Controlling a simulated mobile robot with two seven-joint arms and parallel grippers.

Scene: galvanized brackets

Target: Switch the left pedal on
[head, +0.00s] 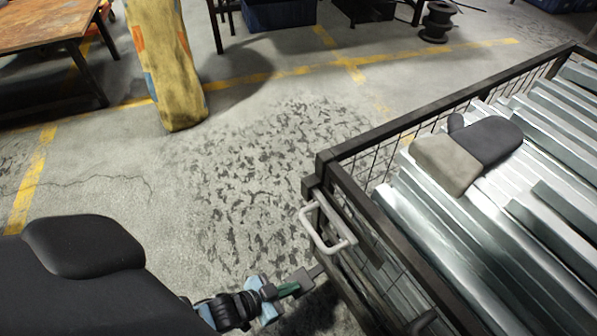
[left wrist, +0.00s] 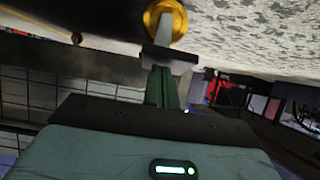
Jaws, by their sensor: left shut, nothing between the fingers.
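My left gripper (head: 303,281) is shut and empty, low beside the near left corner of the wire-mesh cart (head: 320,160). It also shows in the left wrist view (left wrist: 168,60). Just beyond its fingertips is a small grey bar (head: 316,270), probably the left pedal; it also shows in the left wrist view (left wrist: 165,33), in front of a yellow wheel (left wrist: 168,14). The fingertips cover part of the bar, and I cannot tell whether they touch it or how it is tilted. My right gripper is not in view.
A pale handle (head: 325,235) sticks out from the cart's end above my gripper. The cart holds long galvanized brackets (head: 430,240) and a grey-and-black mitten (head: 470,150). A worn yellow pillar (head: 168,60) and a wooden table (head: 45,25) stand behind. The floor between is clear.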

